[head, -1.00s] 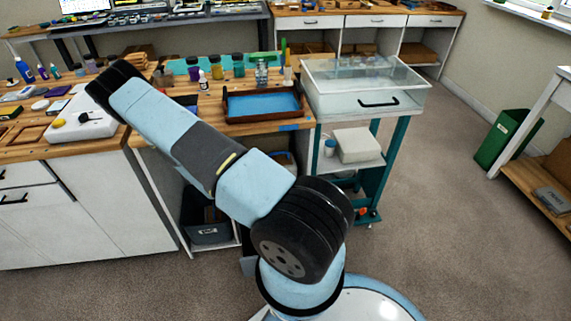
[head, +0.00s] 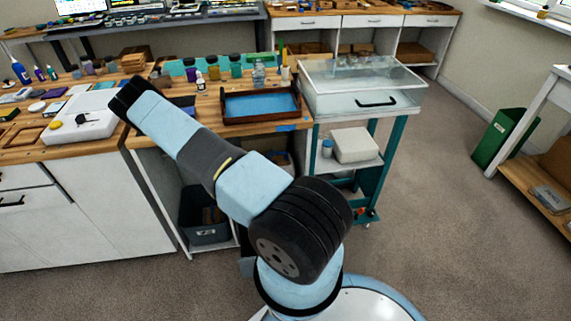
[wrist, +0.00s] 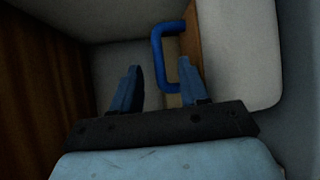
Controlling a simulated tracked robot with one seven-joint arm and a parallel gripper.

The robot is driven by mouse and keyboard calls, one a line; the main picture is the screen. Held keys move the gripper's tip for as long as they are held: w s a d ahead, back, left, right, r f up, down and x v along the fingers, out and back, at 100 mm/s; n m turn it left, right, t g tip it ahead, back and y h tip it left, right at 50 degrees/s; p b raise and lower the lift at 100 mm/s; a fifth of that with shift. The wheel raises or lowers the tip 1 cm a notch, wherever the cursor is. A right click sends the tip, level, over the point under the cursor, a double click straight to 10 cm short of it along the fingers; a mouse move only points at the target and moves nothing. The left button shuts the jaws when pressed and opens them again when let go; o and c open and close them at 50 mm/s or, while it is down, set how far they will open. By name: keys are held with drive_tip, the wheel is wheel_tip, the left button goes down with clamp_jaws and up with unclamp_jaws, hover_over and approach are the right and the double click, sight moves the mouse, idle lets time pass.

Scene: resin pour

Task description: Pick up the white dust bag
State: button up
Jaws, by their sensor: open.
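In the wrist view, my gripper (wrist: 158,78) is open, with its two blue fingers apart and nothing clearly held. A pale, round-cornered thing (wrist: 238,50) lies to the right of the fingers; it may be the white dust bag, but I cannot tell for sure. A blue handle-like loop (wrist: 157,50) shows just beyond the fingertips, close to the right finger. In the head view, my gripper is hidden behind my arm, and I cannot pick out the dust bag.
Dark wood (wrist: 40,90) stands close on the left in the wrist view. In the head view, the bench holds a blue-lined tray (head: 260,120) and several jars. A cart with a clear-lidded box (head: 345,103) stands to the right.

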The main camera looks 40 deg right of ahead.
drive_tip(key=x, duration=0.4)
drive_tip(key=shift+w+d+f, duration=0.1)
drive_tip(key=shift+d, duration=0.3)
drive_tip(key=shift+c, duration=0.2)
clamp_jaws()
